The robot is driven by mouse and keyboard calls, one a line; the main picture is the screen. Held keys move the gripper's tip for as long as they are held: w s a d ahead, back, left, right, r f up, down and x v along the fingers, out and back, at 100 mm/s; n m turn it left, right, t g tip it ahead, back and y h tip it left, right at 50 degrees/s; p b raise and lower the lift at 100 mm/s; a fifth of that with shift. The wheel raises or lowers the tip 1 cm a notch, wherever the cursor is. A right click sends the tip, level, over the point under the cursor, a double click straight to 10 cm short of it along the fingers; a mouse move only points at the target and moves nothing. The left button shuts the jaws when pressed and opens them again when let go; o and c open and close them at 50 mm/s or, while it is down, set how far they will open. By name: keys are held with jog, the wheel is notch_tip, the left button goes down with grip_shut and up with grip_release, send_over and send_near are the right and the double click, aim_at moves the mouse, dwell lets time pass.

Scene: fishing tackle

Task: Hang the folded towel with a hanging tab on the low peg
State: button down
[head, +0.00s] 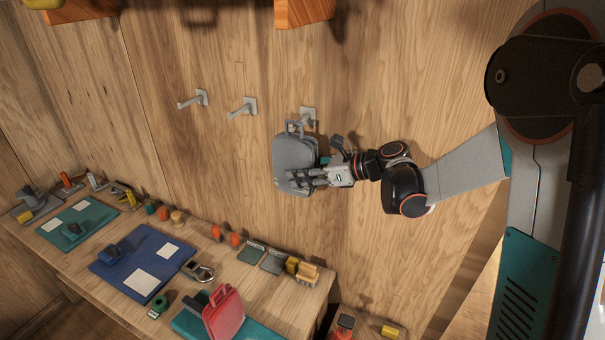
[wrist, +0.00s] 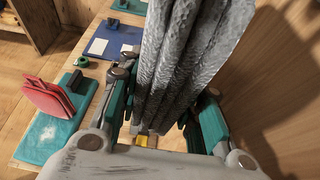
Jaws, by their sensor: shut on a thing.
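The grey folded towel (head: 294,162) hangs upright in front of the wooden wall, with its hanging tab (head: 290,128) at the top. In the wrist view the towel (wrist: 180,60) shows edge-on as thick grey folds between my fingers. My gripper (head: 322,174) is shut on the towel's lower right part in the head view. Three grey pegs stick out of the wall: a left peg (head: 193,99), a middle peg (head: 242,107) and a right peg (head: 307,116). The tab is right at the right peg; I cannot tell whether it is around it or in front.
A workbench (head: 240,279) below holds a blue mat (head: 140,262), a teal mat (head: 78,222), a red folded piece with a loop (head: 224,314) and several small tackle items. Orange-brown wooden blocks (head: 303,12) jut out above the pegs. The wall below the left pegs is clear.

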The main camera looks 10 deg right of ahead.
jog(key=c, duration=1.1)
grip_release()
jog(key=shift+o, duration=0.2)
